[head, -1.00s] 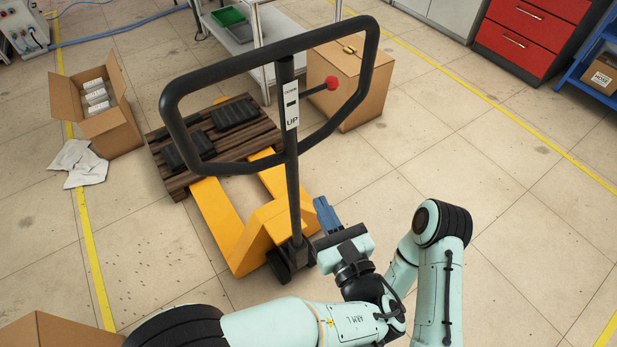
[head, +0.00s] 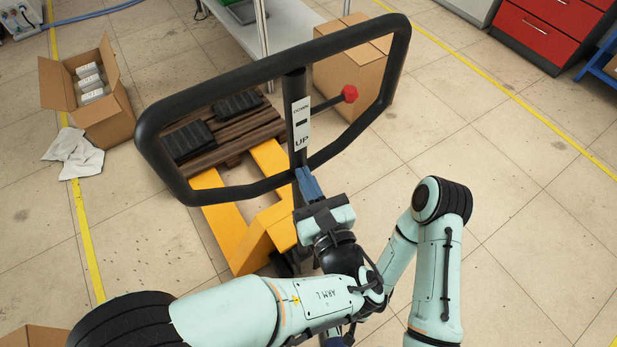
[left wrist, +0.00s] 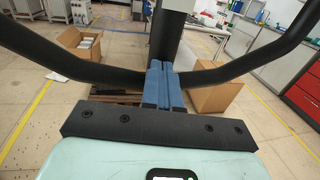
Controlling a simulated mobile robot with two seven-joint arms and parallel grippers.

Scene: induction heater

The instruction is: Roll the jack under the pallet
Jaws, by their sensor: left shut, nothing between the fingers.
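The yellow pallet jack (head: 262,236) stands in the middle of the head view with its forks pointing away from me. The forks meet the near edge of the dark wooden pallet (head: 232,148); how far they reach beneath it is hidden. The jack's black loop handle (head: 146,150) rises toward me, with a DOWN/UP label and a red-knobbed lever. My left gripper (head: 306,180) is shut and empty, its blue fingers at the handle's lower bar by the post. In the left wrist view the fingertips (left wrist: 163,66) overlap the post; contact is unclear.
An open carton (head: 107,117) with white boxes stands left of the pallet, by a crumpled white cloth (head: 73,154). A closed carton (head: 340,85) and a grey bench shelf (head: 236,35) stand behind the pallet. Floor on the right is clear up to the red drawers (head: 555,28).

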